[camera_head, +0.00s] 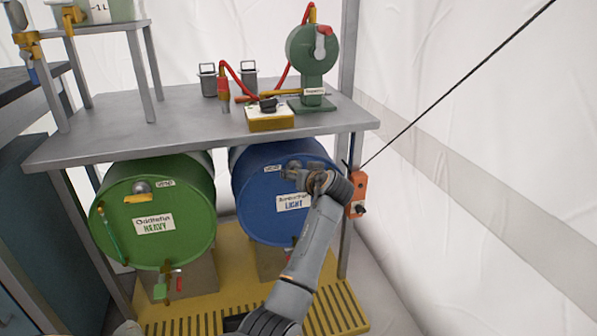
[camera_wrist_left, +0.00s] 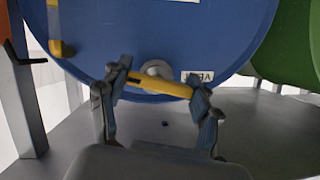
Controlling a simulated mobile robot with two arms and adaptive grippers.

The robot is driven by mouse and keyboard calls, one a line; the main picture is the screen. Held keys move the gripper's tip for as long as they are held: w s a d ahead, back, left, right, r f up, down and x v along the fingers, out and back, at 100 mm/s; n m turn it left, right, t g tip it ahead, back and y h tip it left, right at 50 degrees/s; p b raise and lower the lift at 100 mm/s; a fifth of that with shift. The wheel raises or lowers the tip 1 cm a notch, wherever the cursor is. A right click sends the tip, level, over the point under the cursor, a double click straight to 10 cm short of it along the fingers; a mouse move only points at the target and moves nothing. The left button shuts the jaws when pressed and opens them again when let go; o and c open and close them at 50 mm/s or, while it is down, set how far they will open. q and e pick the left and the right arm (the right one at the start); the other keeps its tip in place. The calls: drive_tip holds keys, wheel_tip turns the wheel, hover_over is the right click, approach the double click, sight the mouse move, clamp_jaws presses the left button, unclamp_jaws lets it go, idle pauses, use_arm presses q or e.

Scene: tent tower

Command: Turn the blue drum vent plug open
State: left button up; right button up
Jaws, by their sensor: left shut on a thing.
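The blue drum (camera_head: 262,215) lies on its side under the bench, with its round face toward me and a "LIGHT" label on it. Its vent plug has a yellow bar handle (camera_wrist_left: 160,84) on a grey round hub (camera_wrist_left: 156,69), beside a VENT label that appears upside down in the left wrist view. My left gripper (camera_head: 291,175) is at the upper part of the drum face. In the left wrist view the gripper (camera_wrist_left: 163,88) is shut on the yellow handle, one finger at each end. In the head view my gripper mostly hides the plug. My right gripper is not in view.
A green drum (camera_head: 175,238) marked "HEAVY" lies to the left. The grey bench (camera_head: 180,125) above holds a green pump (camera_head: 313,60) and a yellow box (camera_head: 270,120). An orange box (camera_head: 357,195) hangs by the right bench leg. The white tent wall is at the right.

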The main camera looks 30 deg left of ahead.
use_arm(q)
drive_tip(key=shift+s+f+n, duration=0.1)
drive_tip(key=shift+f+n, duration=0.05)
drive_tip(key=shift+n, duration=0.25)
drive_tip(key=shift+h+p, duration=0.3)
drive_tip(key=o, duration=1.2)
drive_tip(key=shift+f, duration=0.1)
drive_tip(key=shift+c, duration=0.2)
drive_tip(key=shift+t, duration=0.3)
drive_tip(key=v, duration=1.2)
